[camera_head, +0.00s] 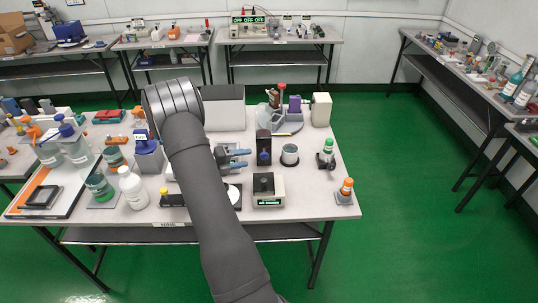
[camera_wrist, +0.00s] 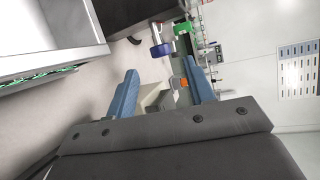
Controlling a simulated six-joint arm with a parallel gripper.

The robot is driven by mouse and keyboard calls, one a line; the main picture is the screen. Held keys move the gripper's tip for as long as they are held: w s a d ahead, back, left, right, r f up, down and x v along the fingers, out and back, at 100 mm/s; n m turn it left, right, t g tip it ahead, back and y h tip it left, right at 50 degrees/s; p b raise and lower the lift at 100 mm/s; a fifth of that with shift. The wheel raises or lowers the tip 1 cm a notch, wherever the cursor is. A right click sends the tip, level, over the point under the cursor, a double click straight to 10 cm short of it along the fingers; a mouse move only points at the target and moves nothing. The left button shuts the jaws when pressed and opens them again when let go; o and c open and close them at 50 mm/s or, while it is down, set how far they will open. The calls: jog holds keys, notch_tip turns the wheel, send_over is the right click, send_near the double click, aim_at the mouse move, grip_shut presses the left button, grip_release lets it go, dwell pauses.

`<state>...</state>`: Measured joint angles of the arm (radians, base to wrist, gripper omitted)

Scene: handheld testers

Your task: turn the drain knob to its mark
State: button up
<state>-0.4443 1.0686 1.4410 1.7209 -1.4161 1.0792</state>
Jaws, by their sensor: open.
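My gripper (camera_head: 236,158) is open and empty, with two blue fingers pointing right over the middle of the near table. It also shows in the wrist view (camera_wrist: 164,85), its fingers spread apart. Just right of the fingers stands a dark upright device (camera_head: 264,142) with a blue knob (camera_head: 264,157) on its front. In the wrist view a blue knob (camera_wrist: 160,50) shows beyond the fingertips, apart from them. I cannot tell for certain that this is the drain knob, and no mark for it is readable.
A beige box with a black top (camera_head: 268,190) stands in front of the dark device. A round cup (camera_head: 289,155), a green-capped fixture (camera_head: 327,152) and an orange-capped fixture (camera_head: 345,191) stand to the right. Bottles (camera_head: 133,188) crowd the left. Bare tabletop shows between the right-hand items.

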aim_at(264, 153)
jog(key=x, duration=1.1)
jog(key=c, duration=0.9)
